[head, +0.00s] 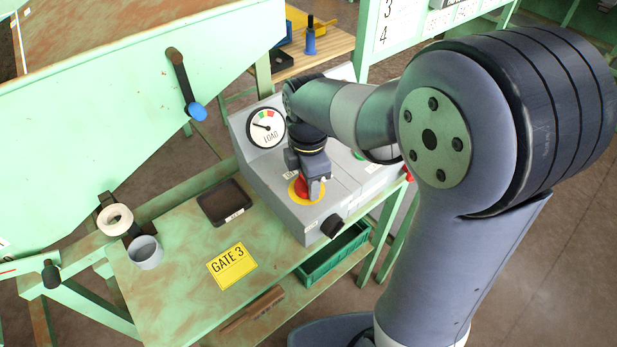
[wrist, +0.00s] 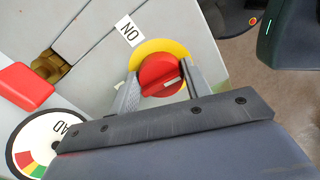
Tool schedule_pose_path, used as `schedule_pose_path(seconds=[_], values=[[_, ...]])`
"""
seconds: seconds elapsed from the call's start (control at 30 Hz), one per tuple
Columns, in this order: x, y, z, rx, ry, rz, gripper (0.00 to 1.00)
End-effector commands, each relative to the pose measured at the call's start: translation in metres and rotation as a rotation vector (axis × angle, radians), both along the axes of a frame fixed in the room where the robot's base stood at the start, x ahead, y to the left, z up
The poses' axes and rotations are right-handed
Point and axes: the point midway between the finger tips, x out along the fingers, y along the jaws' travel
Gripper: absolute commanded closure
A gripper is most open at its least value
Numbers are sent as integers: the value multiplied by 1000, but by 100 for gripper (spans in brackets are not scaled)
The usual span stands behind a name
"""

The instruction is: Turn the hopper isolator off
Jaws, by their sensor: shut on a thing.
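The hopper isolator is a red rotary knob (wrist: 158,72) on a yellow disc (wrist: 180,48), set in the top of a grey control box. A short pale mark shows on the knob's face, towards the right finger. A white label with the letters O and N (wrist: 129,31) is beside the disc. My gripper (wrist: 162,82) is shut on the knob, with one finger on each side of it. In the head view my gripper (head: 311,186) points down at the front of the box, and the red knob (head: 301,188) shows partly beside its fingers.
The grey control box (head: 265,178) carries a LOAD dial (head: 266,128) and a black knob (head: 332,227) on its front. A dark tray (head: 225,202), a grey cup (head: 145,252) and a yellow GATE 3 sign (head: 232,265) are on the green bench. A blue-ended lever (head: 196,111) hangs behind.

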Motion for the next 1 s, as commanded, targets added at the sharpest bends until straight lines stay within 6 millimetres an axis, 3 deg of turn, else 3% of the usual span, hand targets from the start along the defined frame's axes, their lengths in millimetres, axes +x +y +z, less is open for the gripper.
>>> schedule_pose_path(seconds=[0.07, 0.1, 0.37, 0.67, 0.77, 1.0], values=[[1, 1, 1, 2, -4, -1, 77], [1, 1, 1, 2, -4, -1, 54], [0, 0, 0, 2, -2, -1, 33], [0, 0, 4, 1, -2, -1, 33], [1, 0, 15, 1, -5, -1, 33], [1, 1, 64, 2, -7, -1, 33]])
